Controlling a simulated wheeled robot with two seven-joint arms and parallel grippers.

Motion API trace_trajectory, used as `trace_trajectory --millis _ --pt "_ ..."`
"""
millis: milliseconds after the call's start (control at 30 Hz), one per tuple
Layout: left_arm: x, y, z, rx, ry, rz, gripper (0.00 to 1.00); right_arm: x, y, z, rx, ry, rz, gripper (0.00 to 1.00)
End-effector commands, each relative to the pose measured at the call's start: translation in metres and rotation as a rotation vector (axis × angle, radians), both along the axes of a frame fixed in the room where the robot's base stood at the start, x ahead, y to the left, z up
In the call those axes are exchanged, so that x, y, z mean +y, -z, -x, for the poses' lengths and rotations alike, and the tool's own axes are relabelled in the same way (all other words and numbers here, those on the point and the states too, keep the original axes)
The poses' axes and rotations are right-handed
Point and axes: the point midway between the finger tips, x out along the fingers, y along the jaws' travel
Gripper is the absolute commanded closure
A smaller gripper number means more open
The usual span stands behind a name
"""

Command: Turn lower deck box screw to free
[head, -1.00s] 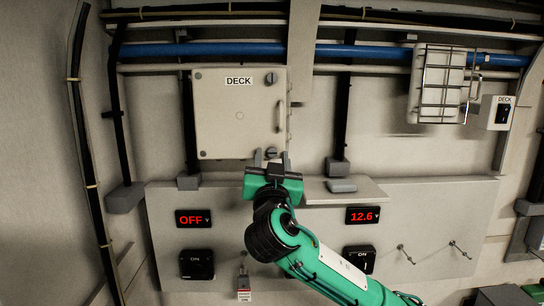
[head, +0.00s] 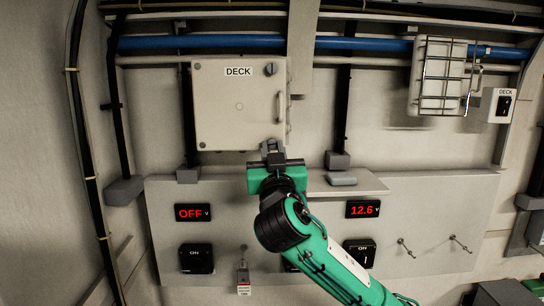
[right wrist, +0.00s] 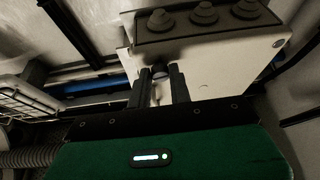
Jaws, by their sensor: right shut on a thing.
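The pale deck box (head: 216,104), labelled DECK, hangs on the wall left of centre in the head view with its door closed. Its upper screw (head: 270,69) is a dark knob at the top right corner. My right gripper (head: 271,146) is at the lower right corner and hides the lower screw in the head view. In the right wrist view its two dark fingers (right wrist: 161,84) stand on either side of the lower screw (right wrist: 159,71), shut on it against the box's edge (right wrist: 215,73). My left gripper is not in view.
Below the box is a panel with an OFF display (head: 192,213), a 12.6 display (head: 362,209) and black switches. A small ledge (head: 345,187) juts out right of my gripper. A wire cage (head: 441,78) and a DECK switch (head: 502,106) are at the upper right.

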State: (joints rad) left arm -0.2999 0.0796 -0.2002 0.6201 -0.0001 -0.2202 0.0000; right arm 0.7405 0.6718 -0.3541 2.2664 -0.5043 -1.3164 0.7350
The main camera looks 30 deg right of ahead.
Motion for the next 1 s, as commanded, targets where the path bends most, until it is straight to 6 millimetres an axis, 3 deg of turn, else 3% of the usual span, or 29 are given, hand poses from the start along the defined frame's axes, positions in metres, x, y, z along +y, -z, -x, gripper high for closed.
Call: trace_trajectory --millis 233,1000 --pt "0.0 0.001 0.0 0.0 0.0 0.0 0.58 -0.002 -0.001 0.001 0.119 -0.002 0.192 1.0" --pt "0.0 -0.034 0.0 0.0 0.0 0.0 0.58 -0.007 -0.008 0.005 0.501 0.002 0.818 1.0"
